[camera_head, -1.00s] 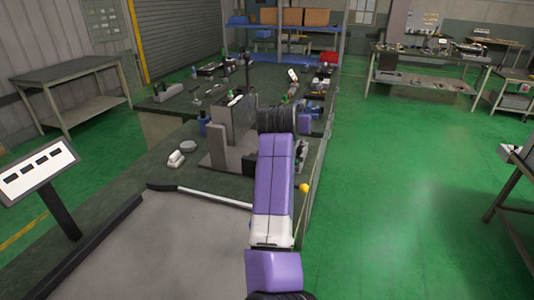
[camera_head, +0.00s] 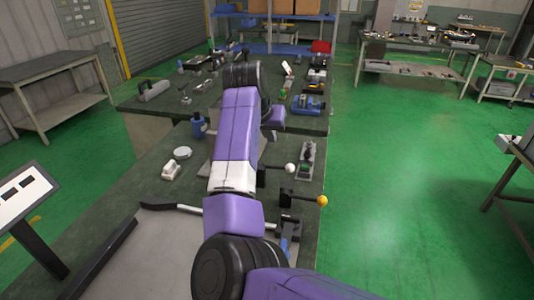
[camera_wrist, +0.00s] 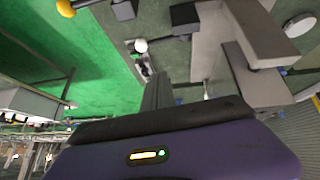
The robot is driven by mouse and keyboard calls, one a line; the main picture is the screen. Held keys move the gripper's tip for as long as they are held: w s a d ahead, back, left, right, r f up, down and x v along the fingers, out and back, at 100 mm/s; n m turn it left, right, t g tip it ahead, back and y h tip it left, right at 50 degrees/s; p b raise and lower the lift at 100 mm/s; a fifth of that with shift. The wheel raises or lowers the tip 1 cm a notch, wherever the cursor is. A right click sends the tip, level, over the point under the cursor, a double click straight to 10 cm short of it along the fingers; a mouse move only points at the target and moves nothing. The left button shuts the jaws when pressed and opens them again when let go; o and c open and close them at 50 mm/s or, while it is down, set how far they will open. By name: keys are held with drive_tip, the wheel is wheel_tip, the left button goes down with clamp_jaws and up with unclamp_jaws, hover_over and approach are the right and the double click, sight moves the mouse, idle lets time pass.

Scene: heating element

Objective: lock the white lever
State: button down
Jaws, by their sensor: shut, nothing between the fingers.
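The white lever is a white ball knob (camera_head: 290,168) on a short dark rod at a dark block, on the right part of the near table in the head view. It also shows in the wrist view as a white knob (camera_wrist: 140,45) on a rod from a dark block. My gripper (camera_wrist: 158,85) is shut and empty in the wrist view, its grey fingers just below the knob in the picture. They appear apart from the knob, but depth is hard to judge. In the head view my gripper is hidden behind my arm.
A yellow ball lever (camera_head: 322,201) stands beside the white one, nearer the camera. A grey block structure (camera_wrist: 240,60) is close to the gripper in the wrist view.

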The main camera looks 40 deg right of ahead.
drive_tip(key=p, duration=0.2)
hover_over(278, 167)
drive_tip(key=f, duration=0.5)
drive_tip(key=w+f, duration=0.1)
drive_tip(key=f, duration=0.2)
drive_tip(key=shift+a+f, duration=0.1)
drive_tip(key=shift+f, duration=0.1)
drive_tip(key=shift+s+a+f+p, duration=0.1)
drive_tip(key=shift+s+f, duration=0.05)
drive_tip(key=shift+f, duration=0.5)
drive_tip(key=shift+s+a+f+p, duration=0.1)
drive_tip(key=shift+s+f, duration=0.1)
drive_tip(key=shift+f, duration=0.4)
drive_tip(key=shift+s+a+f+p, duration=0.1)
drive_tip(key=shift+s+f, duration=0.05)
drive_tip(key=shift+f, duration=0.5)
